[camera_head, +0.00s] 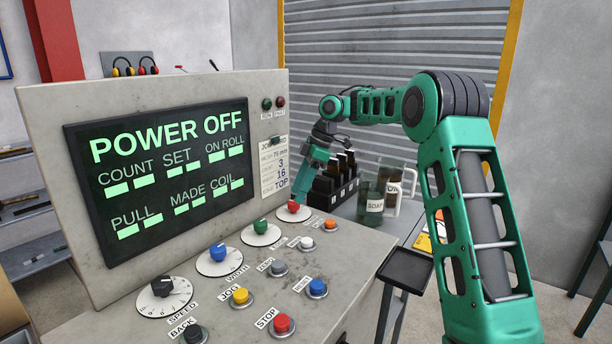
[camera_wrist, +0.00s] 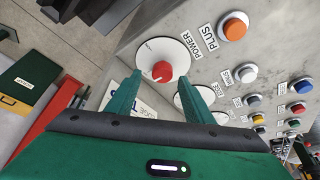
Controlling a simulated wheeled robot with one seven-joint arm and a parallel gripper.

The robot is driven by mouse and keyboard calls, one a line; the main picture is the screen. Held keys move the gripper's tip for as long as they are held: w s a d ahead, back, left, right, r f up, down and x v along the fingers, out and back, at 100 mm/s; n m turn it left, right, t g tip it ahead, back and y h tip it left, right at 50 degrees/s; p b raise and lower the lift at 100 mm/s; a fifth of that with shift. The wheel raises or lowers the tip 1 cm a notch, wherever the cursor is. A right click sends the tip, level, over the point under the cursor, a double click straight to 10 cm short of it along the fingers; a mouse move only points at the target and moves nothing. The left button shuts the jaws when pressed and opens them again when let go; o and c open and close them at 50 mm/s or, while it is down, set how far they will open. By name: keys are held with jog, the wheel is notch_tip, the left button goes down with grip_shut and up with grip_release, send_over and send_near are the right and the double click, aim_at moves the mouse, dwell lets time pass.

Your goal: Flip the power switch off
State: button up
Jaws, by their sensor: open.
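The power switch is a red rotary knob (camera_head: 293,207) on a round white dial at the far right end of the console. In the wrist view the red knob (camera_wrist: 161,71) sits between and just beyond my fingertips, with a POWER label beside its dial. My gripper (camera_wrist: 159,84) is open, its two green fingers pointing at the dial, with no clear contact seen. In the head view my gripper (camera_head: 302,190) is just above the knob. The console display (camera_head: 160,165) reads POWER OFF, with dashes under the other words.
Green, blue and black knobs on dials line the panel to the left of the red one. Several push buttons, including an orange one (camera_head: 330,225), run along the front.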

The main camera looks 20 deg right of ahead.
jog(key=v, duration=0.8)
jog(key=shift+w+f, duration=0.1)
jog(key=s+d+f+m+h, duration=0.1)
jog(key=s+m, duration=0.5)
jog(key=s, duration=0.6)
jog(key=s+d+f+m+h, duration=0.1)
jog(key=s+d+f+m, duration=0.2)
jog(key=s, duration=1)
jog(key=s+d+f+m+h, duration=0.2)
jog(key=s+d+m, duration=0.5)
jog(key=s, duration=0.6)
jog(key=shift+d+f+m, duration=0.2)
jog(key=shift+f+m, duration=0.4)
jog(key=shift+m, duration=0.7)
jog(key=s+d+f+m, duration=0.1)
jog(key=s+f+m, duration=0.3)
jog(key=s, duration=0.8)
notch_tip(320, 180, down, 2)
jog(key=shift+s+d+g, duration=0.25)
jog(key=shift+d+g, duration=0.05)
jog(key=shift+d, duration=0.05)
